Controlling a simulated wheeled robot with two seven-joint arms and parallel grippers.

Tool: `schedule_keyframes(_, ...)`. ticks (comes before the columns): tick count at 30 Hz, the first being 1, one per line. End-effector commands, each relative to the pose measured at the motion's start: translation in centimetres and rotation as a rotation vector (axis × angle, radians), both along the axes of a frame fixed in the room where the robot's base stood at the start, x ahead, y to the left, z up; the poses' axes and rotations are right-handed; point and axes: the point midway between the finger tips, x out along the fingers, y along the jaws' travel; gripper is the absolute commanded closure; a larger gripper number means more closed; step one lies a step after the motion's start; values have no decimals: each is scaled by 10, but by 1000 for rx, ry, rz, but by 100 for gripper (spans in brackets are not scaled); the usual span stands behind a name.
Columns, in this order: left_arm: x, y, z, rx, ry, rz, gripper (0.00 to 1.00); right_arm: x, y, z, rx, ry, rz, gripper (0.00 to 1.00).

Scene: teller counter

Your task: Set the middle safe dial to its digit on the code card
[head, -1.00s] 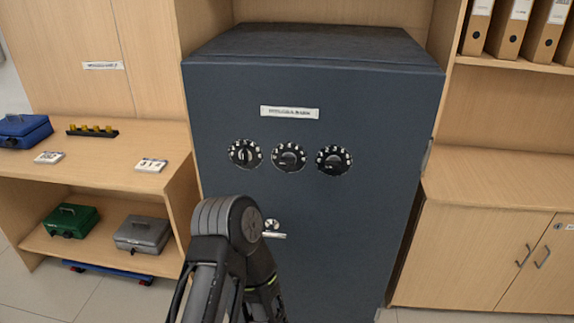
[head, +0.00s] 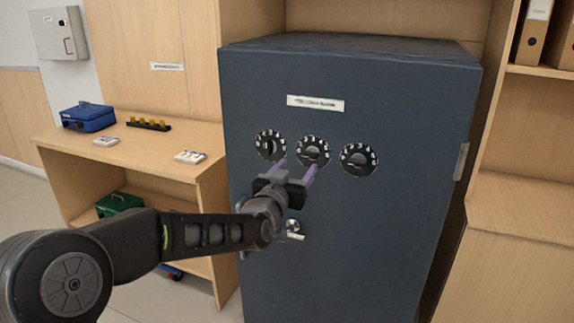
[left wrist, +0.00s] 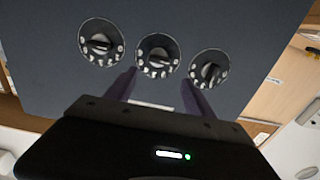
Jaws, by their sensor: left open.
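The dark blue safe (head: 400,220) has three round black dials with white digits across its front. The middle dial (head: 313,151) sits between the left dial (head: 270,145) and the right dial (head: 358,160). My left gripper (head: 297,170) is open, its purple fingers pointing at the safe front just below the middle dial. In the left wrist view the middle dial (left wrist: 157,54) shows ahead of and between the two fingertips (left wrist: 160,80); nothing is held. I cannot tell whether a fingertip touches the dial. Dial digits are too small to read. My right gripper is not in view.
A safe handle (head: 293,228) is below the dials, close to my left arm. Small white cards (head: 190,157) lie on the wooden shelf at left, with a blue cash box (head: 88,117) and a black tray of yellow pieces (head: 148,124). A cabinet stands at right.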

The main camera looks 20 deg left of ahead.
Motion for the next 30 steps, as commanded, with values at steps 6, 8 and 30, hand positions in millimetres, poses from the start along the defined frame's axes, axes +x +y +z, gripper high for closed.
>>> schedule_keyframes(6,0,-2,-3,16,3,-2,38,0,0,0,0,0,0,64)
schedule_keyframes(8,0,-2,-3,15,3,-3,38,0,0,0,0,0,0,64)
schedule_keyframes(30,75,-7,-4,14,6,-4,38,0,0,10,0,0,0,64)
